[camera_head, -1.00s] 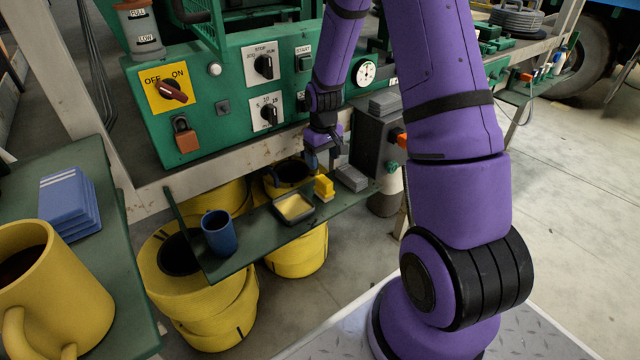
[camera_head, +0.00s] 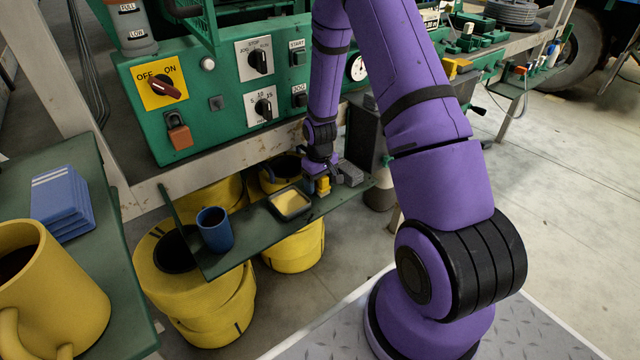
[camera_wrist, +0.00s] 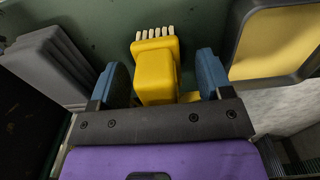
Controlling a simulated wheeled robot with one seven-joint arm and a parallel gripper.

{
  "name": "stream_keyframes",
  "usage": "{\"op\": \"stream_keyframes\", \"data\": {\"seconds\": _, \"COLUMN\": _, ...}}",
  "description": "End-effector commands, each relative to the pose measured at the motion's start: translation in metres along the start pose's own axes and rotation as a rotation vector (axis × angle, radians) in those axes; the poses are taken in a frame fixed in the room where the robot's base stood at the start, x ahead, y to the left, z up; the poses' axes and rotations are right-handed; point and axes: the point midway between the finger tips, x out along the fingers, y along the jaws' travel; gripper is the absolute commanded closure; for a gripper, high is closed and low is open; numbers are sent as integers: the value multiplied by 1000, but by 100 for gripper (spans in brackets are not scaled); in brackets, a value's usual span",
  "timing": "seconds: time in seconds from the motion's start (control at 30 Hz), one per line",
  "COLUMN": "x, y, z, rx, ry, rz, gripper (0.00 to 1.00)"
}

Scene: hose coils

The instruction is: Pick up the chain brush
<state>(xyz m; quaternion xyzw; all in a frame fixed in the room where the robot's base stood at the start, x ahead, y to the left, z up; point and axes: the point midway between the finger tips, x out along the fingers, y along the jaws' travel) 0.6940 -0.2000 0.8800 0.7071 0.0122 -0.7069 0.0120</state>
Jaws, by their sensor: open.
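The chain brush (camera_wrist: 155,75) is yellow with a row of pale bristles, and stands on a narrow green shelf (camera_head: 245,248). In the head view the brush (camera_head: 323,186) shows just below my gripper (camera_head: 324,176). In the wrist view my gripper (camera_wrist: 165,80) is open, with one blue finger on each side of the brush. I cannot tell whether anything touches.
A dark tray (camera_head: 272,208) with yellow contents sits left of the brush, with a blue mug (camera_head: 215,230) further left. Grey blocks (camera_head: 350,174) lie close on the right. The green machine panel (camera_head: 215,75) rises behind the shelf. Yellow coils (camera_head: 205,300) stand below.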

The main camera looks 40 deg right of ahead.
Motion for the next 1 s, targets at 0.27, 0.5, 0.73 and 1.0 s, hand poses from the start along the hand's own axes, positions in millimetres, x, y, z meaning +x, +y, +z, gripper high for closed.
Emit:
{"op": "stream_keyframes", "data": {"seconds": 0.27, "x": 9, "y": 0, "z": 0, "rx": 0, "ry": 1, "rz": 0, "gripper": 28}}
{"op": "stream_keyframes", "data": {"seconds": 0.5, "x": 9, "y": 0, "z": 0, "rx": 0, "ry": 0, "rz": 0, "gripper": 62}}
{"op": "stream_keyframes", "data": {"seconds": 0.73, "x": 9, "y": 0, "z": 0, "rx": 0, "ry": 0, "rz": 0, "gripper": 83}}
{"op": "stream_keyframes", "data": {"seconds": 1.0, "x": 6, "y": 0, "z": -1, "rx": 0, "ry": 0, "rz": 0, "gripper": 83}}
